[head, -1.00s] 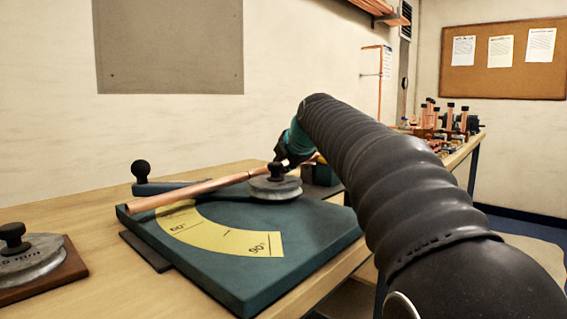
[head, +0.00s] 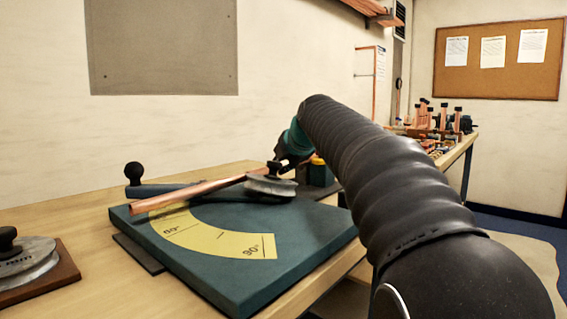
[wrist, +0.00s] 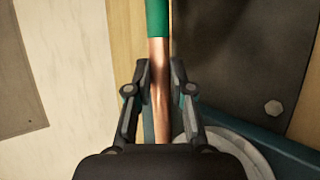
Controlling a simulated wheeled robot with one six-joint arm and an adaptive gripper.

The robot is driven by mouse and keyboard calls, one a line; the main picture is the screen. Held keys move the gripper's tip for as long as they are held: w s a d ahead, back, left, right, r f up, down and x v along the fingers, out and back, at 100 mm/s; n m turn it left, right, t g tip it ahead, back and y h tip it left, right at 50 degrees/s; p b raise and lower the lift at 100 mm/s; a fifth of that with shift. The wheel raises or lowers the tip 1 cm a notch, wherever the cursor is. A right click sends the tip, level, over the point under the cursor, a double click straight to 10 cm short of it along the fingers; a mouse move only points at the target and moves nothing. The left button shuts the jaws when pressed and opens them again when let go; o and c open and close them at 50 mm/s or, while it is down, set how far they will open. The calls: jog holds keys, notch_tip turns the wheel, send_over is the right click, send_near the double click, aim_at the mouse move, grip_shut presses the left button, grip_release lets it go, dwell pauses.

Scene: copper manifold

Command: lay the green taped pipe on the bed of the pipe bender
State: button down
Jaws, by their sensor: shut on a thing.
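The pipe is bare copper with a green taped stretch. In the head view the copper pipe (head: 185,196) lies slantwise over the left of the blue-green pipe bender (head: 235,275), beside its round grey die (head: 270,187). I cannot tell whether it touches the bed. In the wrist view the green tape (wrist: 157,18) is just beyond my fingertips. My gripper (wrist: 159,78) is shut on the bare copper; part of the grey die shows at lower right. In the head view my gripper (head: 281,166) is small and partly hidden behind the die's black knob.
The bender's handle (head: 160,189) with a black ball knob lies behind the pipe. A spare die on a brown base (head: 55,278) sits at left. A dark block with a yellow top (head: 318,173) stands behind the die.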

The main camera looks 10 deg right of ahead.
jog(key=c, duration=0.9)
grip_release()
notch_tip(320, 180, down, 2)
jog(key=shift+w+f, duration=0.1)
jog(key=shift+w, duration=0.05)
jog(key=shift+c, duration=0.2)
jog(key=r+v, duration=0.1)
jog(key=v, duration=1.2)
jog(key=shift+w+r, duration=0.2)
jog(key=shift+r, duration=0.05)
jog(key=shift+a, duration=0.1)
